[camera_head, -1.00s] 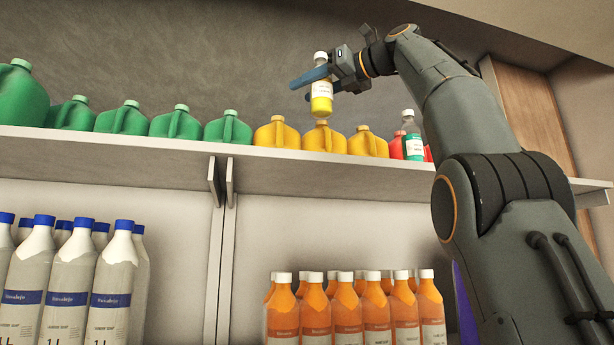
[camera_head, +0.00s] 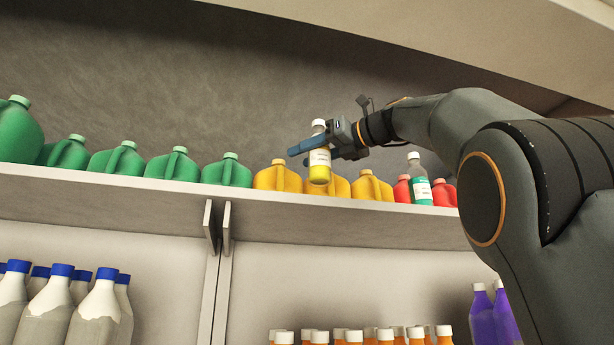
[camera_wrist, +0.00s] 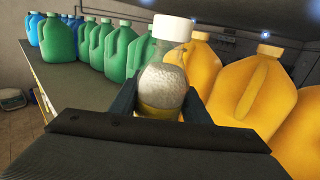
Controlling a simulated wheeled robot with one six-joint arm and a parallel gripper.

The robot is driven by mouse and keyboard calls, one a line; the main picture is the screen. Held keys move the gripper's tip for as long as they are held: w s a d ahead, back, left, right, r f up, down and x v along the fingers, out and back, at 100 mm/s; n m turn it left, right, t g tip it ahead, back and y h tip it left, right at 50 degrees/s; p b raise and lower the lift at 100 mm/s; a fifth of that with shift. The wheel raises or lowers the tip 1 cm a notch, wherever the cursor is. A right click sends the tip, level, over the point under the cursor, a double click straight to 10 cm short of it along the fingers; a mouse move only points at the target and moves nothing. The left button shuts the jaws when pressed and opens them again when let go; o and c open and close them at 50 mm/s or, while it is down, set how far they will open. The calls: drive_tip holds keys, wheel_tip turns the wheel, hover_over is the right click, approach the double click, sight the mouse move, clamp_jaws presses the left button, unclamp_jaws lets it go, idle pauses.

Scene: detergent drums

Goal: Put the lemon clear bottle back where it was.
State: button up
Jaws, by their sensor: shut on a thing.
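The lemon clear bottle (camera_head: 319,160) has a white cap, a white label and yellow liquid in its lower part. My gripper (camera_head: 313,150) is shut around its upper middle and holds it upright. In the head view the bottle overlaps the middle yellow jug, in front of the upper shelf's row. In the wrist view the bottle (camera_wrist: 162,75) stands between my fingers, its lower part hidden by the gripper. Whether its base touches the shelf cannot be told; it looks a little above the shelf's front edge.
The upper shelf (camera_head: 130,190) carries green jugs (camera_head: 173,166) on the left, yellow jugs (camera_head: 276,178), then red jugs (camera_head: 444,193). A clear bottle with green liquid (camera_head: 419,185) stands before the red ones. White bottles (camera_head: 95,310) and orange bottles stand below.

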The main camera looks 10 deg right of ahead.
sight(309, 174)
drive_tip(key=shift+f, duration=2.8)
drive_tip(key=shift+f, duration=0.1)
drive_tip(key=o, duration=1.3)
drive_tip(key=shift+s+d, duration=0.15)
drive_tip(key=shift+s, duration=0.05)
drive_tip(key=b+v, duration=0.3)
drive_tip(key=v, duration=0.8)
drive_tip(key=shift+s+d, duration=0.15)
drive_tip(key=shift+s, duration=0.1)
